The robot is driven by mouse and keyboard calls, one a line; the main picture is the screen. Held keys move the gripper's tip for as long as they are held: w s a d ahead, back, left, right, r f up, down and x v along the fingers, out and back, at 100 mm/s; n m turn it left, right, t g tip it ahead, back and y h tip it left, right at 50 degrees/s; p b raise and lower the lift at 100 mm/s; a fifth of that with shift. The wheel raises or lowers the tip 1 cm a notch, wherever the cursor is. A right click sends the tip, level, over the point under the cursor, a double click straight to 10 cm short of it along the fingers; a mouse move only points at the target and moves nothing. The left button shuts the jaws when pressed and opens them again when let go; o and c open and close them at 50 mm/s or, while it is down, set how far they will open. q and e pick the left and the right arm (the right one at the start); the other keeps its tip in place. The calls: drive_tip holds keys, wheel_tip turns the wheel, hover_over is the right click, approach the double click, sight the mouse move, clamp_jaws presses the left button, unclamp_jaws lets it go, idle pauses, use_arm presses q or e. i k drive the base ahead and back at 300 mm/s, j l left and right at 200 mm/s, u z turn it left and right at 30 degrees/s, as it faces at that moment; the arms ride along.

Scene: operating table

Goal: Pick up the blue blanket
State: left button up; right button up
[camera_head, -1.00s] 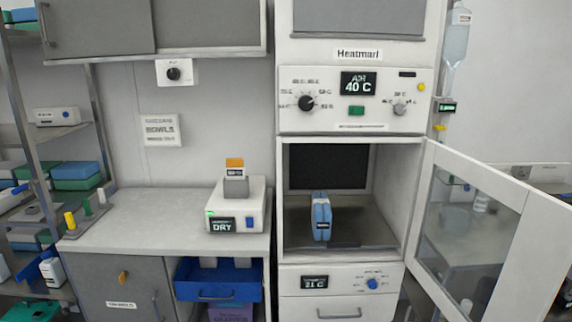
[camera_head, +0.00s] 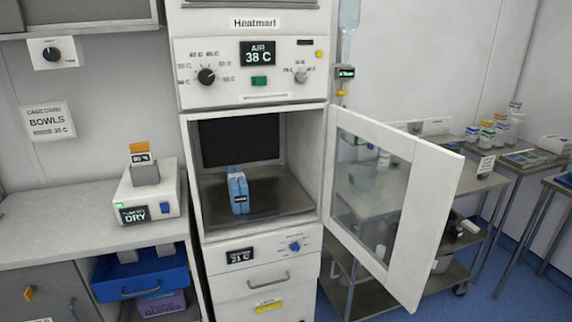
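A blue folded blanket (camera_head: 238,190) with a dark band and a small white label stands upright inside the open warming cabinet (camera_head: 196,190). It rests on the cabinet floor, left of the middle. The cabinet's glass door (camera_head: 436,215) is swung open to the right. The cabinet's display reads AIR 38 C. Neither of my grippers shows in the view.
A counter (camera_head: 50,215) with a white device (camera_head: 150,195) reading DRY stands to the left. A blue drawer (camera_head: 140,275) below it is pulled out. The open door juts out at the right, in front of a metal cart (camera_head: 400,190). Blue floor (camera_head: 500,300) is clear at lower right.

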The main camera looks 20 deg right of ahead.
sight(237, 184)
drive_tip(key=l+u, duration=0.25)
drive_tip(key=l, duration=1.35)
drive_tip(key=l+u, duration=0.25)
drive_tip(key=l, duration=1.4)
